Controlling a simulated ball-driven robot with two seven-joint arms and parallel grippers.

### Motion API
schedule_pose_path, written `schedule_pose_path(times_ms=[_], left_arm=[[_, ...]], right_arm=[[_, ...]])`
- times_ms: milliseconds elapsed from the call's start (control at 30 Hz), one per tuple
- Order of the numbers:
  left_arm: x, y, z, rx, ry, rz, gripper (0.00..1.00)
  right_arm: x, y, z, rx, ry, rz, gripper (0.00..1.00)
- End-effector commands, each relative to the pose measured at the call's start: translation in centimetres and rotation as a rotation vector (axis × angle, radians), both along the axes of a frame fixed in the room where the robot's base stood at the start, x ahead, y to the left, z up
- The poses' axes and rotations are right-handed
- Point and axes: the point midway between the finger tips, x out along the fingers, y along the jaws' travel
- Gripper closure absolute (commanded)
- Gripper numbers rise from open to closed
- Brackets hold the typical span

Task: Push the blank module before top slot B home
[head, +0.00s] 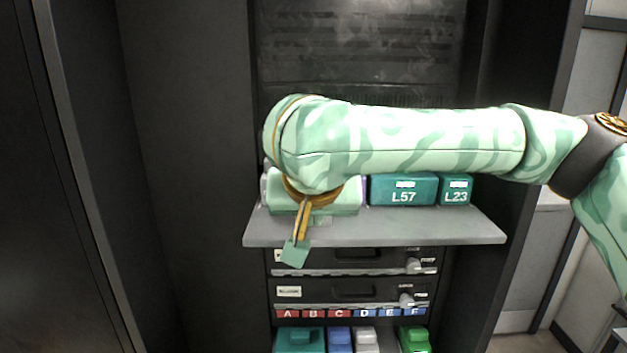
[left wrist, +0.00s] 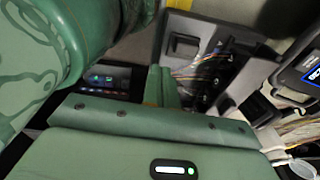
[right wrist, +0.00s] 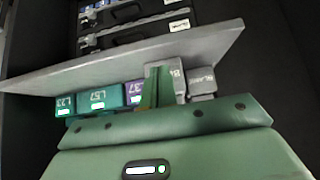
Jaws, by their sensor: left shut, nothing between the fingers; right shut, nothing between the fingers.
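My right gripper (head: 296,250) is shut and empty, pointing down by the front edge of the grey shelf (head: 440,232). In the right wrist view its closed fingers (right wrist: 158,84) stand in front of a grey module (right wrist: 180,80) marked "BL", partly covering it. I cannot tell whether they touch. A second grey module (right wrist: 203,82) stands beside it; its lettering is too small to read surely. In the head view my right arm hides these modules. Top slot B's label is not readable on the shelf. My left gripper (left wrist: 162,85) is shut and empty, seen only in the left wrist view.
Teal modules L57 (head: 403,190) and L23 (head: 455,190) stand on the shelf, with a purple module (right wrist: 134,92) beside L57. Drawer units (head: 350,292) and a lettered A to F strip (head: 340,313) lie below. Cables (left wrist: 205,65) hang near my left gripper.

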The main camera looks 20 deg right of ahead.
Motion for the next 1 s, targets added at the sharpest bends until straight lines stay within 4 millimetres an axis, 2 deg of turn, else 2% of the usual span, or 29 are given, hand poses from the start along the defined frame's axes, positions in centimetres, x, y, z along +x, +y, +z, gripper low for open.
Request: schedule_pose_path(times_ms=[1000], left_arm=[[-0.1, 0.0, 0.0, -0.001, 0.001, -0.001, 1.00]], right_arm=[[5.9, -1.7, 0.0, 0.001, 0.000, -0.002, 1.00]])
